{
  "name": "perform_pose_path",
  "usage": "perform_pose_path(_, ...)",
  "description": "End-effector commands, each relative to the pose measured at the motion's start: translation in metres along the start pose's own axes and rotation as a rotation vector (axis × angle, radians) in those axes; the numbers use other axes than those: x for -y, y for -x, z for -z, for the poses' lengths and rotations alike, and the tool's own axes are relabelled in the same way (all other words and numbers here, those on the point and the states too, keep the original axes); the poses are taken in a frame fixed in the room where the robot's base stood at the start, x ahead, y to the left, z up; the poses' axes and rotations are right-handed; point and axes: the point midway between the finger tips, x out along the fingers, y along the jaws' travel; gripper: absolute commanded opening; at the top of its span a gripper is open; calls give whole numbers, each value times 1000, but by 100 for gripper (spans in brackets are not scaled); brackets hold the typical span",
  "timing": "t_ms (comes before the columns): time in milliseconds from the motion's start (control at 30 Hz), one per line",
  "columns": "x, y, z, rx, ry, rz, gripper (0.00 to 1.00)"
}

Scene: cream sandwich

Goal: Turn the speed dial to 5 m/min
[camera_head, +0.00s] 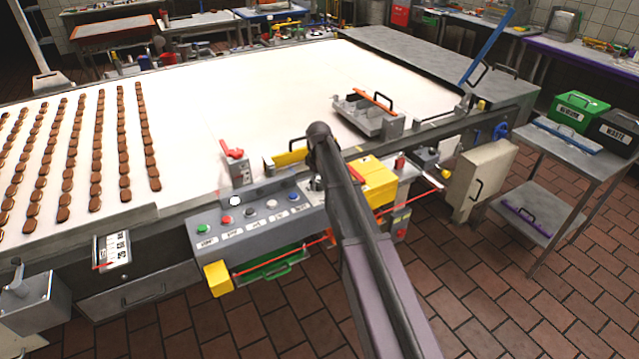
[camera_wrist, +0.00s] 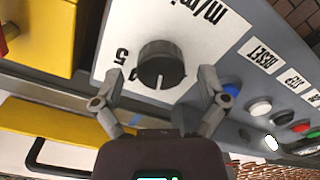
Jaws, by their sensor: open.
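The speed dial (camera_wrist: 160,63) is a round black knob on a white scale plate (camera_wrist: 112,35) marked "m/min" in the wrist view. Its pale pointer line faces the bottom of the picture. The numeral 5 stands left of the knob; another mark at its lower left is partly hidden. My gripper (camera_wrist: 158,76) is open, with one fingertip on each side of the knob's lower part and gaps showing between. I cannot tell how deep the fingertips reach. In the head view my arm covers most of the dial area.
Beside the dial, the control panel (camera_head: 255,222) carries a blue button (camera_wrist: 231,83), a white button (camera_wrist: 260,107) and others in a row. A yellow box (camera_head: 379,183) sits close right of my arm. The conveyor belt (camera_head: 230,100) with rows of biscuits lies behind.

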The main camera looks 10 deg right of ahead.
Motion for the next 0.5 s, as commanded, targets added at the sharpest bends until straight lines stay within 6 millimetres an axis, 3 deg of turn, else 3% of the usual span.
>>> perform_pose_path(133, 0, 0, 0, 0, 0, 0, 90)
perform_pose_path(400, 0, 0, 0, 0, 0, 0, 11)
perform_pose_path(500, -2, 0, -3, 0, 0, 0, 11)
